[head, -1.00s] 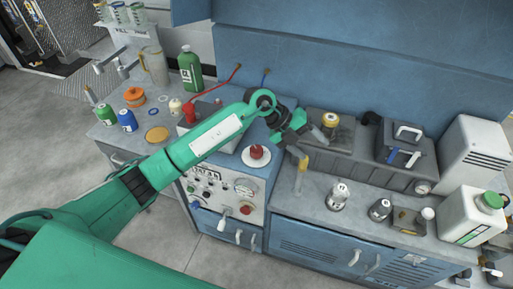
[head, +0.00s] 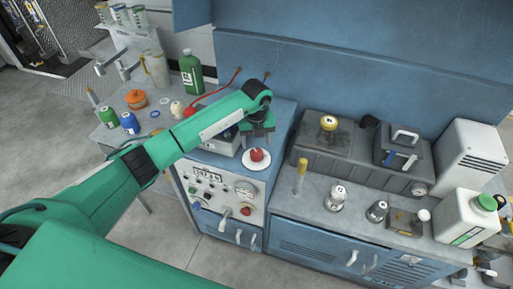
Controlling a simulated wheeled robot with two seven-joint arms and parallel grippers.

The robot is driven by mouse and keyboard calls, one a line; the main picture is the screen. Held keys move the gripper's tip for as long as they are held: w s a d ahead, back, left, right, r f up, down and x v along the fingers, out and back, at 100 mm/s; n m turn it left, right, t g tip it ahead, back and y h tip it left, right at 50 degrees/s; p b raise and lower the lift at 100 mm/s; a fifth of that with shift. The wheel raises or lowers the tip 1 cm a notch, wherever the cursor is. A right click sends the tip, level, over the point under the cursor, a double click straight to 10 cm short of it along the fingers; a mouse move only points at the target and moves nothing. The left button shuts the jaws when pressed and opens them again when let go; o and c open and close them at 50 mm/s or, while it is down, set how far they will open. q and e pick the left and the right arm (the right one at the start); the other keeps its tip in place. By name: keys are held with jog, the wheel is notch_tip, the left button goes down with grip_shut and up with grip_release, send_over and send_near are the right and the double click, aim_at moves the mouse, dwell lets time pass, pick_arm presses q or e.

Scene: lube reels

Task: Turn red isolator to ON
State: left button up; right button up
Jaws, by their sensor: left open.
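A red knob on a round white plate (head: 257,156), which looks like the red isolator, sits on top of the blue control cabinet near its front edge. Its ON or OFF setting is too small to read. My left gripper (head: 257,143) is open, points down and is right above and just behind the red knob. I cannot tell whether its fingers touch the knob. My right gripper is not in view.
The cabinet's front panel (head: 212,189) has a gauge, a white lever (head: 224,214) and another red knob (head: 246,211). A yellow-topped post (head: 300,176) and a dark grey tank (head: 325,140) stand to the right. A green bottle (head: 190,75) stands behind my left arm.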

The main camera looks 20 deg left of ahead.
aim_at(256, 151)
pick_arm(q)
notch_tip(256, 151, down, 6)
jog(key=shift+r+p, duration=0.15)
jog(key=shift+p, duration=0.5)
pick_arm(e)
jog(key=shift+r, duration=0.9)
pick_arm(q)
jog(key=c, duration=1)
jog(key=shift+m+b, duration=0.6)
jog(key=shift+b, duration=0.25)
jog(key=m+b, duration=1.1)
jog(key=b, duration=0.2)
jog(key=shift+w+a, duration=0.1)
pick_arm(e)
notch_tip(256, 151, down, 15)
pick_arm(q)
jog(key=m+b, duration=0.3)
jog(key=shift+m, duration=0.3)
jog(key=shift+m+b, duration=0.75)
jog(key=shift+m, duration=0.05)
jog(key=shift+r+m, duration=0.15)
jog(key=shift+m, duration=0.25)
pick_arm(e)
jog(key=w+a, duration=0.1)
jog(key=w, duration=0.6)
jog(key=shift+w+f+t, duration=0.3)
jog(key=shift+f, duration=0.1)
pick_arm(q)
jog(key=shift+o, duration=0.2)
